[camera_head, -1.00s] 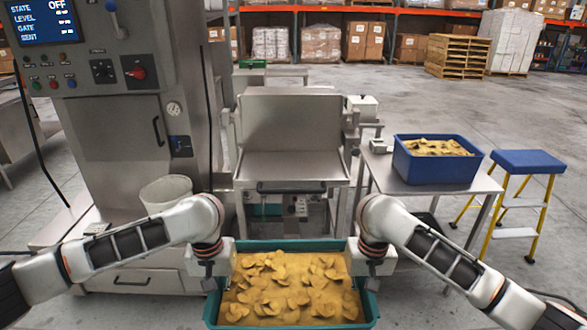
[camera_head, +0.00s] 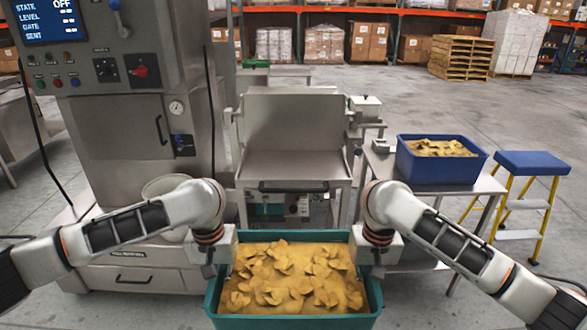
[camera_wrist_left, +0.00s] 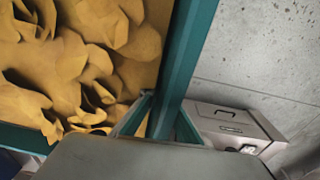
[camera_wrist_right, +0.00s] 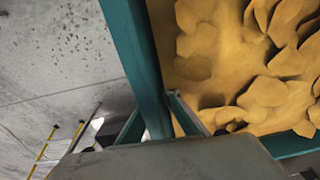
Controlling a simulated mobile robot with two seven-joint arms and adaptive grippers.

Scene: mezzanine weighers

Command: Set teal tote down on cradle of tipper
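The teal tote (camera_head: 290,321), full of yellow chips, hangs between my two grippers in front of me, roughly level. My left gripper (camera_head: 209,270) is at its left wall; in the left wrist view its fingers (camera_wrist_left: 160,118) straddle the teal rim. My right gripper (camera_head: 379,270) is at its right wall; in the right wrist view its fingers (camera_wrist_right: 156,118) straddle the rim the same way. The tipper's steel cradle (camera_head: 293,166) stands straight ahead beyond the tote, an open empty tray with a tall back wall. The tote is apart from it, nearer to me.
A steel table (camera_head: 400,186) right of the tipper bears a blue tote (camera_head: 437,170) of chips. A blue-topped step stool (camera_head: 534,163) stands farther right. A tall control cabinet (camera_head: 125,130) and a whitish bin (camera_head: 165,187) are on the left. Open floor lies behind right.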

